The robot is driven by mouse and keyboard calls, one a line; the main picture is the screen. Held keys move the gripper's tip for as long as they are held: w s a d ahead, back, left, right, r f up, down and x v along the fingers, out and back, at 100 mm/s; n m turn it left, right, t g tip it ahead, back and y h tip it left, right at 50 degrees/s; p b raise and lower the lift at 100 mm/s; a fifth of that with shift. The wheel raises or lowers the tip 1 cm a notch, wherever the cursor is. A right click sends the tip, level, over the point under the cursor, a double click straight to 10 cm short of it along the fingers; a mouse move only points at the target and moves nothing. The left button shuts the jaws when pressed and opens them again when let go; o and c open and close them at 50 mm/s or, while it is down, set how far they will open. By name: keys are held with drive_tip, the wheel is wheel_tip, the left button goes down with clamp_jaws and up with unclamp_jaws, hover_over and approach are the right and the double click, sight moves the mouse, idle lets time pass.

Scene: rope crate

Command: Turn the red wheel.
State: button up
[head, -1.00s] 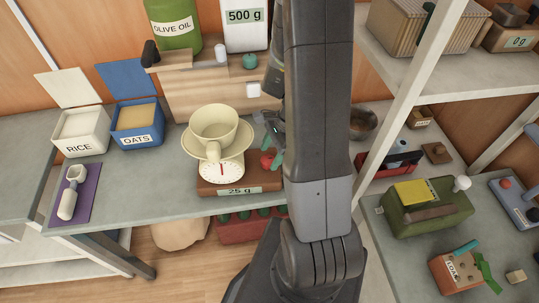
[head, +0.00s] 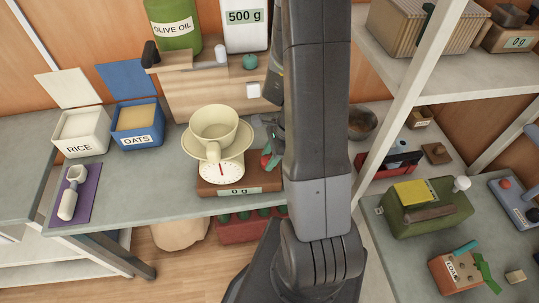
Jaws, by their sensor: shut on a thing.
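The red wheel (head: 265,160) is a small knob at the right side of the kitchen scale (head: 235,186), partly hidden by my fingers. The scale has a brown base, a white dial (head: 221,173) with a red pointer, and a label reading "0 g". A cream bowl (head: 214,123) sits on its plate. My gripper (head: 270,157), with green fingertips, is shut on the red wheel. My arm hides part of the gripper and the area right of the scale.
The rice bin (head: 80,132), the oats bin (head: 137,125) and a scoop (head: 70,193) on a purple mat are to the left. A wooden shelf unit (head: 200,95) stands behind the scale. A white shelf post (head: 420,85) rises to the right.

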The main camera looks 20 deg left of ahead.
drive_tip(key=shift+m, duration=0.5)
drive_tip(key=o, duration=1)
drive_tip(key=shift+t, duration=0.3)
drive_tip(key=shift+r, duration=0.15)
drive_tip(key=p+v, duration=0.1)
drive_tip(key=v, duration=1.2)
drive_tip(key=shift+w+d+r, duration=0.15)
drive_tip(key=shift+d+r, duration=0.1)
drive_tip(key=shift+f, duration=0.1)
drive_tip(key=b+x, duration=0.1)
drive_tip(key=x, duration=1.3)
drive_tip(key=shift+a, duration=0.1)
drive_tip(key=shift+n, duration=0.6)
